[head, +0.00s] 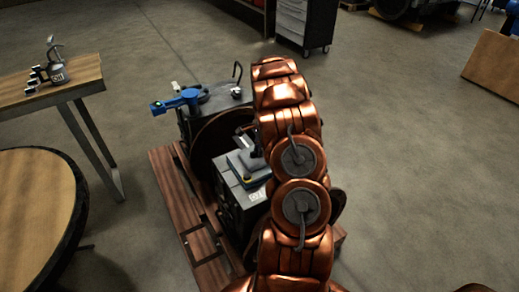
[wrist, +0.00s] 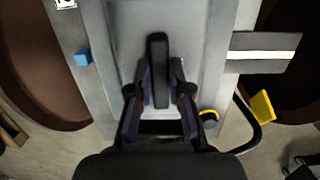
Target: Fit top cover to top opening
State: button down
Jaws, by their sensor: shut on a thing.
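The top cover is a flat grey plate (head: 240,162) over the top of the dark engine block (head: 240,205) in the head view. In the wrist view the grey plate (wrist: 192,50) fills the middle, with an upright black handle (wrist: 157,60) on it. My gripper (wrist: 160,75) is shut on this handle, one finger on each side. In the head view my gripper (head: 253,148) is partly hidden by my arm. The top opening is not clearly seen; a dark strip (wrist: 160,128) shows at the plate's near edge. I cannot tell whether the cover is seated or held above.
The engine stands on a wooden pallet (head: 200,240), with a large round wheel (head: 207,145) and a blue part (head: 180,99) at its far end. A wooden table (head: 50,90) and a round table (head: 35,210) stand left.

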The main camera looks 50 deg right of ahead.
jog(key=shift+f, duration=0.6)
dwell(0.3)
dwell(0.4)
jog(key=c, duration=1)
grip_release()
jog(key=shift+r, duration=0.1)
notch_tip(320, 180, up, 12)
jog(key=d, duration=0.1)
jog(key=shift+s+d, duration=0.15)
jog(key=shift+s, duration=0.1)
